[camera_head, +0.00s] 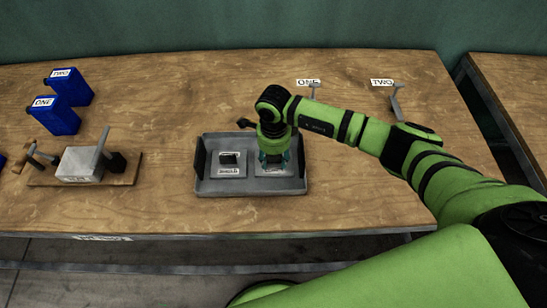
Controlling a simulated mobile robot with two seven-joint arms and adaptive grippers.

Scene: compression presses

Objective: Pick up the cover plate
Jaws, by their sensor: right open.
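A grey tray (250,187) with dark handles stands near the front middle of the table. In its left half lies a light square plate (229,171) with a dark piece on it and a small label that I cannot read surely. In its right half lies another light, labelled plate (286,171), mostly hidden by my right gripper. I cannot tell surely which one is the cover plate. My right gripper (274,161) points down just above the right plate, its teal fingers open. Whether the fingers touch the plate is not clear. My left gripper is out of view.
Blue containers labelled TWO (70,87) and ONE (54,115) stand at the left. A press-like device (80,164) on a wooden board lies in front of them. Posts stand by the labels ONE (308,82) and TWO (382,82) behind my arm. The table's front right is clear.

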